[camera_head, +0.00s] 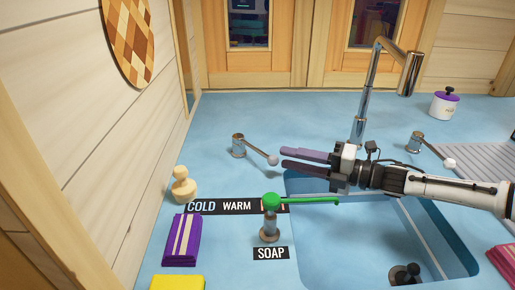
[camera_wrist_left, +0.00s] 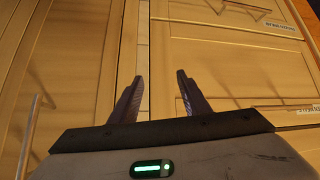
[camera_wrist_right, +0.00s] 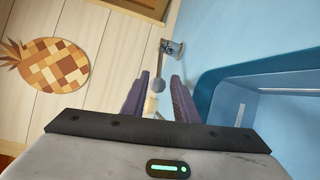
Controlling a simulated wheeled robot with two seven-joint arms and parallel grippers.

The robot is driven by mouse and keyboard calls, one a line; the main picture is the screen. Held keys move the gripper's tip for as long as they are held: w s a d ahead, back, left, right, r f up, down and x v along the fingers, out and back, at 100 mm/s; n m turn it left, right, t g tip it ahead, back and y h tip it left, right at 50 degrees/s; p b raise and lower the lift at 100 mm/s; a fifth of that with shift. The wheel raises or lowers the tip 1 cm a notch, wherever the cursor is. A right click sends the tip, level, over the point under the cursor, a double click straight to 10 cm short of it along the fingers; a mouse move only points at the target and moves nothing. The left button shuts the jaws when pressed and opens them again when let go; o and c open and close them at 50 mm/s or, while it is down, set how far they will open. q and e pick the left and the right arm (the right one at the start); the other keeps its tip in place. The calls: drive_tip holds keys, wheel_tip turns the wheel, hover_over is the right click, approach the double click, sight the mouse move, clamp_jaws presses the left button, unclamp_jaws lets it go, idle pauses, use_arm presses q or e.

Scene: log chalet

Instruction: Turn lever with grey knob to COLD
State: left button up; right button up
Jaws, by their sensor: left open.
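The lever with the grey knob (camera_head: 273,160) stands on a metal base (camera_head: 238,145) left of the faucet. Its arm slants to the lower right, toward the dark right end of the COLD WARM label (camera_head: 236,206); the label's last word is hidden behind the soap pump. My right gripper (camera_head: 284,158) is open, its fingertips just right of the knob. In the right wrist view the knob (camera_wrist_right: 158,87) shows between the fingertips (camera_wrist_right: 160,77), and no grip on it shows. My left gripper (camera_wrist_left: 156,78) is open and empty, facing cabinet fronts.
A green-topped soap pump (camera_head: 270,215) stands below my right gripper, near the sink (camera_head: 440,235). The faucet (camera_head: 370,90) rises behind it. A second lever with a white knob (camera_head: 449,163) is at right.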

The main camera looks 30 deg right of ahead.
sight(260, 153)
drive_tip(key=p+x, duration=0.1)
drive_tip(key=x, duration=0.7)
drive_tip(key=shift+w+a+p, duration=0.15)
drive_tip(key=shift+a+p, duration=0.05)
drive_tip(key=shift+p, duration=0.1)
drive_tip(key=shift+w+a, duration=0.15)
drive_tip(key=shift+w, duration=0.05)
clamp_jaws()
drive_tip(key=shift+f, duration=0.1)
